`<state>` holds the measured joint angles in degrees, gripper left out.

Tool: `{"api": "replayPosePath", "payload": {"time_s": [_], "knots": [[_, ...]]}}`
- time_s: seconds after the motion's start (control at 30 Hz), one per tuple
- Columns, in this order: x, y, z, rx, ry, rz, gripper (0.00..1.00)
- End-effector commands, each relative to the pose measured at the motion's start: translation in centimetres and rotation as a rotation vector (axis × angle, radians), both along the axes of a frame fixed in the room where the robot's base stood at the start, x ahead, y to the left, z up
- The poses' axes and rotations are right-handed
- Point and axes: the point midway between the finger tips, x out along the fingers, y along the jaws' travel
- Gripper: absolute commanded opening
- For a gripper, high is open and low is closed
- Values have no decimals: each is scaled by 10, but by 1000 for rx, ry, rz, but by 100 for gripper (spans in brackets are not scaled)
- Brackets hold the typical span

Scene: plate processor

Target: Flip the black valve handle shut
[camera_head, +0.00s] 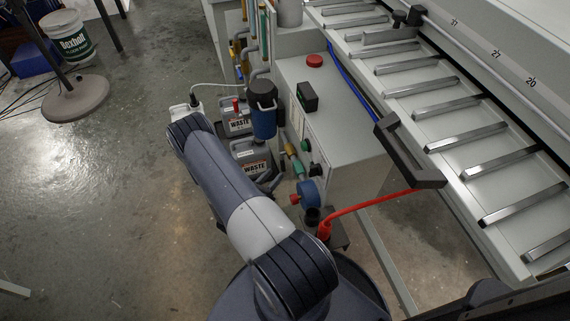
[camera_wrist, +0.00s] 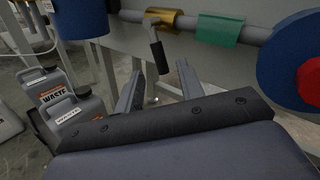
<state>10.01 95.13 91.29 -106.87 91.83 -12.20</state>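The black valve handle (camera_wrist: 158,54) hangs down, slightly tilted, from a brass valve (camera_wrist: 163,19) on a grey pipe in the wrist view. My gripper (camera_wrist: 160,70) is open, with its two grey fingers spread apart. The handle's lower end shows between and just beyond the fingertips, and I cannot tell whether a finger touches it. In the head view the brass valve (camera_head: 290,150) shows beside the machine's side panel, and I cannot make out the handle clearly. My gripper is not visible there.
A green pipe section (camera_wrist: 219,30) and a blue round part with a red hub (camera_wrist: 290,62) sit right of the valve. Grey waste jugs (camera_wrist: 58,100) stand lower left. A blue canister (camera_head: 264,112) stands near the pipes. A red hose (camera_head: 365,203) runs by the machine.

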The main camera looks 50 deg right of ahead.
Motion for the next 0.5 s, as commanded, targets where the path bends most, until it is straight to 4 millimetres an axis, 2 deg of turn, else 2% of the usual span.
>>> {"api": "replayPosePath", "payload": {"time_s": [0.1, 0.3, 0.5], "knots": [[1, -21, 0, -2, -2, -6, 36], [5, -49, 0, -1, -1, -4, 36], [7, -64, 0, -1, -1, -1, 36]]}}
